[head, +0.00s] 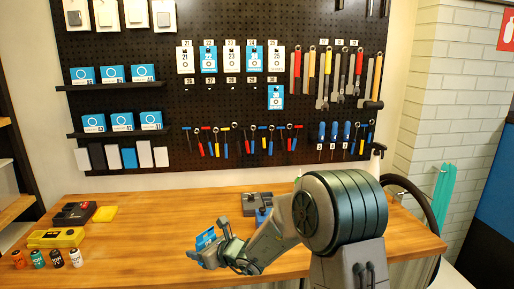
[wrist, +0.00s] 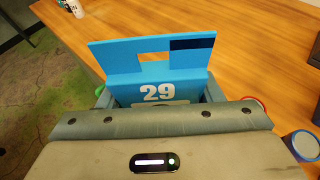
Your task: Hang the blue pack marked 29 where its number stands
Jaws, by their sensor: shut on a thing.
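The blue pack marked 29 (wrist: 160,92) is between the jaws of my gripper (wrist: 159,100) in the wrist view. Its number faces the camera, and its header with a hang slot and a dark strip stands above the jaws. In the head view the pack (head: 205,238) is tilted in my gripper (head: 208,251), above the table's front left of my arm. On the pegboard (head: 160,60), a lower row of small number labels (head: 251,80) runs under a row of hanging packs. The lower labels' digits are too small to read surely. One blue pack (head: 275,98) hangs under the rightmost label.
Hanging tools (head: 325,80) fill the board's right, with small tools (head: 243,140) below the packs. Boxes stand on shelves (head: 115,85) at left. The wooden table (head: 150,225) holds a yellow case (head: 56,238), several small bottles (head: 57,259) and a grey tray (head: 256,199).

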